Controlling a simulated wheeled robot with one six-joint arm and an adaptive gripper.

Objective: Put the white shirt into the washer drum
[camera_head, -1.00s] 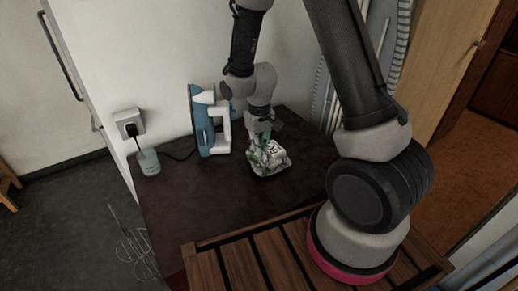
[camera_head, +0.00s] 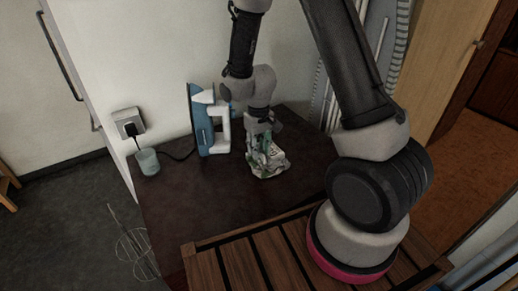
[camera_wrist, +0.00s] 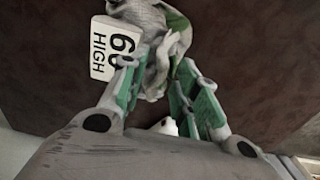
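A crumpled whitish cloth with green patches (camera_head: 272,168), which looks like the shirt, lies on the dark brown tabletop (camera_head: 190,210). In the wrist view the cloth (camera_wrist: 172,48) has a white tag (camera_wrist: 114,48) reading "60 HIGH" at its left side. My gripper (camera_head: 264,152) is down at the cloth in the head view. In the wrist view my gripper (camera_wrist: 155,65) has its green-padded fingers apart, with part of the cloth in the gap between them. Whether both pads touch the cloth cannot be told. No washer drum shows in either view.
A blue and white iron (camera_head: 207,120) stands upright left of my gripper. A cup (camera_head: 147,162) stands at the table's left edge near a wall socket (camera_head: 127,122). A slatted wooden surface (camera_head: 240,268) is in front. The tabletop's front left is clear.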

